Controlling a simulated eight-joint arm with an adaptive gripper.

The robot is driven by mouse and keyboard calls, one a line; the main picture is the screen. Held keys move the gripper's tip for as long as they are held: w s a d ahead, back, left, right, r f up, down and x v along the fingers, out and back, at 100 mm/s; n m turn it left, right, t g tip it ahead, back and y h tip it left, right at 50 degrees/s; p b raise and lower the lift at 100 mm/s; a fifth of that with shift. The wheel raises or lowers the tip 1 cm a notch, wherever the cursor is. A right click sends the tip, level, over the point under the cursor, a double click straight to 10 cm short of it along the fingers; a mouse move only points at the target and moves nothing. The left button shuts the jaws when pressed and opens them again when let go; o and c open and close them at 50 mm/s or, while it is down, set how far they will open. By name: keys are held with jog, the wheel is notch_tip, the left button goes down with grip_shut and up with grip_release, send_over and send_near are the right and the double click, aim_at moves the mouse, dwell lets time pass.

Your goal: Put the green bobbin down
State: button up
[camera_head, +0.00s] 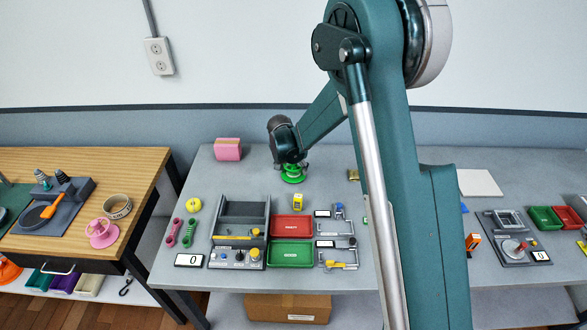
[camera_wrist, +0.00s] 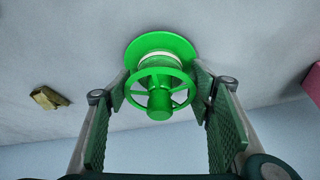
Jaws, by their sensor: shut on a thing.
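The green bobbin (camera_head: 292,174) is at the back of the grey table, below the end of my arm. It is a spool with a spoked near flange and a solid far flange. My gripper (camera_head: 291,165) is shut on it from above. In the wrist view the bobbin (camera_wrist: 160,85) sits between the two green-padded fingers (camera_wrist: 162,82), with its solid flange facing the tabletop. I cannot tell whether that flange touches the table or is slightly above it.
A pink block (camera_head: 228,149) stands left of the bobbin. A small brass-coloured piece (camera_wrist: 49,98) lies on the table in the wrist view. Red (camera_head: 292,226) and green (camera_head: 291,254) trays and a grey caddy (camera_head: 241,215) are nearer the front. Bare tabletop surrounds the bobbin.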

jog(key=shift+f, duration=0.35)
jog(key=o, duration=0.9)
jog(key=shift+r, duration=0.25)
jog(key=shift+p+v, duration=0.3)
jog(key=shift+v, duration=5.65)
jog(key=shift+d+r, duration=0.1)
